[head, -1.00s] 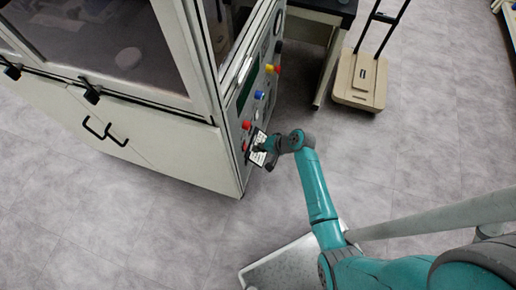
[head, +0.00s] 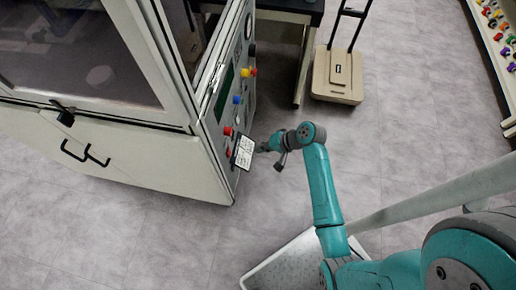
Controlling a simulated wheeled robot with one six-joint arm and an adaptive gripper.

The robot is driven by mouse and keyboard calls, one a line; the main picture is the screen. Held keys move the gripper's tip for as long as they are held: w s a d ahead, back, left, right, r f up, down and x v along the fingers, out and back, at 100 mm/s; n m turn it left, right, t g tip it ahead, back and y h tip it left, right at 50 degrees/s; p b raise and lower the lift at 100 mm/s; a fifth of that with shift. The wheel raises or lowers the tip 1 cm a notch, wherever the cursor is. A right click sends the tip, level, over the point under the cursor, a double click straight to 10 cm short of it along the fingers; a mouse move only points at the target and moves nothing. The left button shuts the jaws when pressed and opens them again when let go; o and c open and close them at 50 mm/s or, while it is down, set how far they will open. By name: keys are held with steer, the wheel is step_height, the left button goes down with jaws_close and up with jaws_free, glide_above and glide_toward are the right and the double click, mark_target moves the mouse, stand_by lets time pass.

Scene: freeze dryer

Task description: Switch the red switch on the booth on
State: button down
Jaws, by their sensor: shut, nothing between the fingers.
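The booth (head: 150,165) is a white cabinet with glass windows at the left of the head view. Its right side panel carries a red knob (head: 228,131) with another red control (head: 229,152) just below it. I cannot tell from this view which of the two is the switch, or its setting. A white label plate (head: 244,152) sticks out beside them. My gripper (head: 262,147) is shut and empty, just right of the label plate and apart from the red controls. The fingertips are small and partly hidden.
Blue (head: 237,100) and yellow (head: 245,72) knobs sit higher on the panel. A dark-topped table (head: 290,10) and a beige cart (head: 337,80) stand behind. A rack with colourful items (head: 497,40) is at the far right. The floor between is clear.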

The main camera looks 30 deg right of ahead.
mark_target(229, 153)
stand_by(0.3)
steer(key=m, duration=0.6)
steer(key=f+m, duration=0.1)
steer(key=m, duration=1.1)
steer(key=shift+s+d+f, duration=0.2)
steer(key=shift+f, duration=0.05)
steer(key=w+a+r+x, duration=0.1)
steer(key=r+x, duration=0.1)
steer(key=x, duration=1.1)
steer(key=shift+w+a, duration=0.25)
steer(key=shift+f, duration=0.1)
